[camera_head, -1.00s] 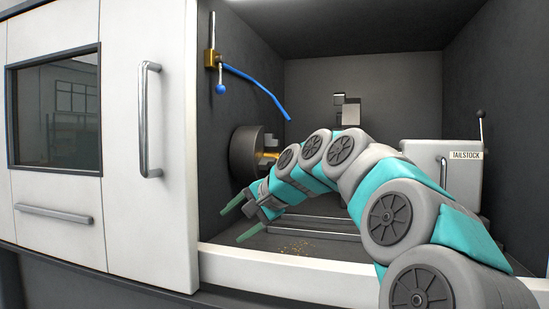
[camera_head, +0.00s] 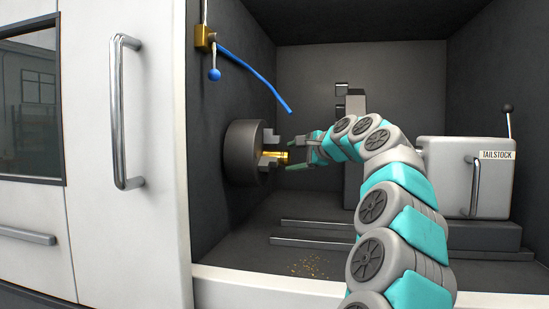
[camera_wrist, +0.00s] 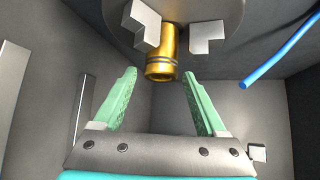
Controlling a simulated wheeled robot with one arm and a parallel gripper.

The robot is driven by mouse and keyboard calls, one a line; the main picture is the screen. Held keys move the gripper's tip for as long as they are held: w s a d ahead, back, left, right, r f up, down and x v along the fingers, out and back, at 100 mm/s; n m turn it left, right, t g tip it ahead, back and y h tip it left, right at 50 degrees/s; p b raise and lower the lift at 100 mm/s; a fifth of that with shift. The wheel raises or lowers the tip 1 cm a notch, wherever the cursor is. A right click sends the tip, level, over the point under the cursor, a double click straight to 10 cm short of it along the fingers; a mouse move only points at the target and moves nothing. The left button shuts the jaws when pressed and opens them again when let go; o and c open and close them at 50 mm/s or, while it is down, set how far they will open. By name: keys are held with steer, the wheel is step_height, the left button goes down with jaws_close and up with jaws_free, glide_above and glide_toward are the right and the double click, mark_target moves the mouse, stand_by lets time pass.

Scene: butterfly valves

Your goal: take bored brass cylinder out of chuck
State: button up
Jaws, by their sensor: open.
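The brass cylinder (camera_head: 275,157) sticks out of the dark round chuck (camera_head: 243,153) on the left wall of the machine. In the wrist view the cylinder (camera_wrist: 161,58) hangs between grey chuck jaws (camera_wrist: 146,27), with a dark groove near its free end. Its bore is hard to make out. My gripper (camera_head: 290,154) is at the cylinder's free end in the head view. In the wrist view its green fingers (camera_wrist: 160,80) are spread apart, one on each side of the cylinder's end, with a gap on both sides.
The tailstock (camera_head: 462,180) stands at the right on rails (camera_head: 320,241). A blue hose (camera_head: 257,75) and a brass valve with a blue-knobbed lever (camera_head: 207,38) are above the chuck. Chips (camera_head: 308,267) lie on the floor. The sliding door (camera_head: 120,200) is at the left.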

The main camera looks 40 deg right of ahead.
mark_target(282, 158)
steer(key=shift+p+x, duration=0.35)
steer(key=shift+x, duration=2.3)
steer(key=shift+a+r, duration=0.15)
steer(key=shift+a, duration=0.05)
steer(key=shift+c, duration=0.2)
jaws_close()
